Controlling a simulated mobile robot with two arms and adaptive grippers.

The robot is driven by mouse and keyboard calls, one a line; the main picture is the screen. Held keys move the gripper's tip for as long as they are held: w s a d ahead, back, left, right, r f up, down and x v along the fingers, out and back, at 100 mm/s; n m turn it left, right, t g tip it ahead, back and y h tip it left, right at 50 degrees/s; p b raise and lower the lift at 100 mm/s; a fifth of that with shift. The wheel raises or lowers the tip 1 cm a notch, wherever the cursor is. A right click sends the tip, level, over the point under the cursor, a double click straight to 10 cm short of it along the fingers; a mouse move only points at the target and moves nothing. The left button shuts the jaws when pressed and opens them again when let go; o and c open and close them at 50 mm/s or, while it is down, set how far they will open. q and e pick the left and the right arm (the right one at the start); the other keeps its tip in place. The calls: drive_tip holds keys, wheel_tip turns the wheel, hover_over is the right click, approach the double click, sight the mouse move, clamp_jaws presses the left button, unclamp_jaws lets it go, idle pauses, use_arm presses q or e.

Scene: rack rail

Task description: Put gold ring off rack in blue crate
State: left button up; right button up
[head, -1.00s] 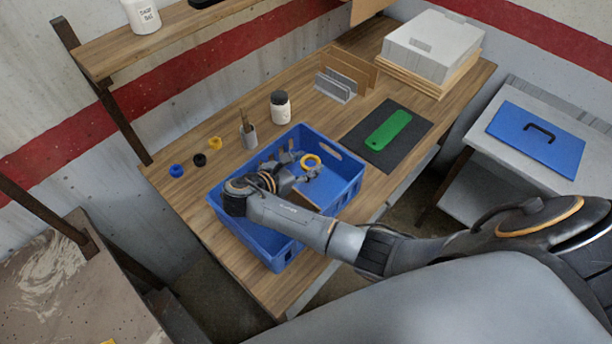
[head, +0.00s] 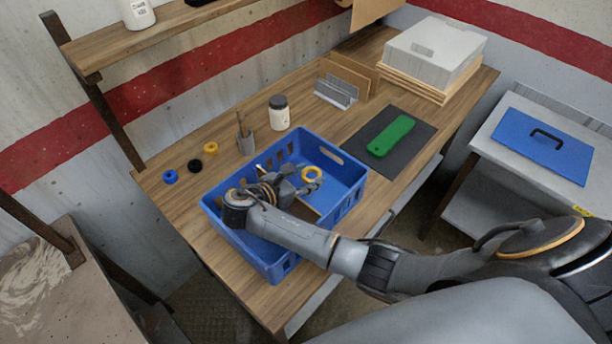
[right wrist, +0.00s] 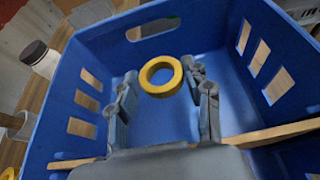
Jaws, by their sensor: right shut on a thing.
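The gold ring (head: 312,174) is in the fingertips of my right gripper (head: 306,181), over the inside of the blue crate (head: 346,201). In the right wrist view the ring (right wrist: 148,79) sits between the two fingertips (right wrist: 160,82), and the blue crate (right wrist: 60,122) surrounds it on the sides. The ring looks a little above the crate floor; the exact gap is hard to judge. My left gripper is not in view.
Blue, black and yellow rings (head: 211,149) lie on the wooden table left of the crate. A pen cup (head: 246,145) and a lidded jar (head: 279,117) stand behind it. A green piece on a dark mat (head: 412,156) lies to the right.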

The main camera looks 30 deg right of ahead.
drive_tip(key=shift+s+a+f, duration=0.1)
drive_tip(key=shift+s+f, duration=0.2)
drive_tip(key=shift+f, duration=0.3)
drive_tip(key=o, duration=1.1)
drive_tip(key=shift+f, duration=0.15)
drive_tip(key=shift+o, duration=0.2)
drive_tip(key=r+v, duration=0.1)
drive_tip(key=v, duration=1.1)
drive_tip(key=shift+w+r+b, duration=0.25)
drive_tip(key=shift+r+b, duration=0.1)
drive_tip(key=shift+b, duration=0.05)
